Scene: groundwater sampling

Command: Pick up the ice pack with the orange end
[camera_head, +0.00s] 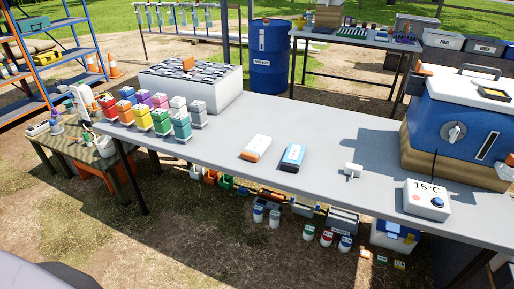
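A small white pack with an orange end (256,147) lies flat on the grey table (320,125), near the middle of its front half. Its orange end faces the front left. Just to its right, with a narrow gap, lies a similar flat pack with blue on it and a dark end (292,157). Nothing covers either pack. Neither of my grippers shows in this view.
Several coloured containers (162,122) and a pale crate (213,90) stand on the table's left. A small white object (352,170), a 15°C display box (427,200) and a blue cooler (466,118) stand to the right. The tabletop behind the packs is clear.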

